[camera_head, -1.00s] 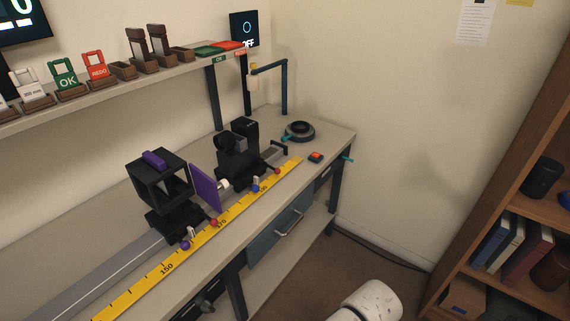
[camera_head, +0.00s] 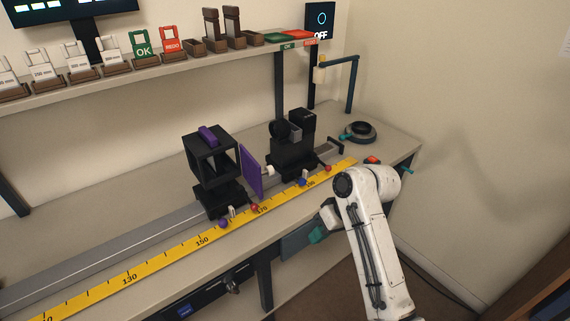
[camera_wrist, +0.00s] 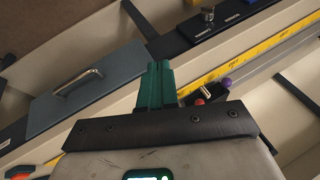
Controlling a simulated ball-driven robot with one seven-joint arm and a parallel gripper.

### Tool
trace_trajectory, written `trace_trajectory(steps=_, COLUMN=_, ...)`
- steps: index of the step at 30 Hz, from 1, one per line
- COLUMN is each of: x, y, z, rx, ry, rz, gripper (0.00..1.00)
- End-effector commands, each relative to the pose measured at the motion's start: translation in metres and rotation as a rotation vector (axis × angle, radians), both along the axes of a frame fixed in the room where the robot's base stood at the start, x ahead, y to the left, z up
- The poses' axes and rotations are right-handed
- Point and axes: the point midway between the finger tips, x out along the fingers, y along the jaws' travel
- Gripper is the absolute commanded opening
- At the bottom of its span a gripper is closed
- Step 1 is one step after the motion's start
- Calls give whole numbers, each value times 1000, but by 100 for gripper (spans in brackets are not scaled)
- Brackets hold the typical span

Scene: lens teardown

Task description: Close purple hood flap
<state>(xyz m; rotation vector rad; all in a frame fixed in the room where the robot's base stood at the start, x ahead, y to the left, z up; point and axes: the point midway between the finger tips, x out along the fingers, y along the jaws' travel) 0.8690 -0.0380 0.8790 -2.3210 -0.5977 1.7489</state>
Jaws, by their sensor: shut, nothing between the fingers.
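The purple hood flap (camera_head: 251,172) stands swung open on the right side of the black box-shaped hood (camera_head: 212,163). The hood has a purple block (camera_head: 208,135) on top and sits on a black carriage on the rail. A small pale cylinder shows just right of the flap. My gripper (camera_head: 317,236) is in front of the bench's front edge, below and to the right of the flap and well apart from it. In the wrist view its teal fingers (camera_wrist: 158,84) are together with nothing between them. The flap does not show in the wrist view.
A yellow ruler (camera_head: 170,252) runs along the bench's front, with red and blue knobs beside it. A black lens unit (camera_head: 293,150) stands right of the flap. A blue-grey drawer (camera_wrist: 85,88) with a handle is below the bench top. A shelf (camera_head: 120,86) runs behind.

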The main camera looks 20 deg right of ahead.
Motion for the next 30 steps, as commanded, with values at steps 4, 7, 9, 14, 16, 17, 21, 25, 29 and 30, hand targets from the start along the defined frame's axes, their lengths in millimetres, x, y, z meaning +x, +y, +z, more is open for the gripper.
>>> trace_trajectory(steps=4, x=53, y=-13, z=53, rx=38, ry=-43, rz=44, gripper=0)
trace_trajectory(steps=7, x=80, y=-23, z=93, rx=60, ry=-68, rz=73, gripper=0)
trace_trajectory(steps=9, x=96, y=-29, z=121, rx=73, ry=-84, rz=94, gripper=0)
trace_trajectory(steps=14, x=118, y=-43, z=175, rx=93, ry=-110, rz=129, gripper=0)
trace_trajectory(steps=16, x=123, y=-47, z=190, rx=99, ry=-117, rz=138, gripper=0)
trace_trajectory(steps=17, x=124, y=-49, z=196, rx=100, ry=-119, rz=141, gripper=0)
trace_trajectory(steps=21, x=128, y=-51, z=207, rx=106, ry=-123, rz=149, gripper=0)
trace_trajectory(steps=25, x=130, y=-45, z=201, rx=107, ry=-121, rz=151, gripper=0)
trace_trajectory(steps=29, x=135, y=-35, z=184, rx=106, ry=-120, rz=150, gripper=0)
trace_trajectory(steps=30, x=137, y=-30, z=178, rx=106, ry=-120, rz=150, gripper=0)
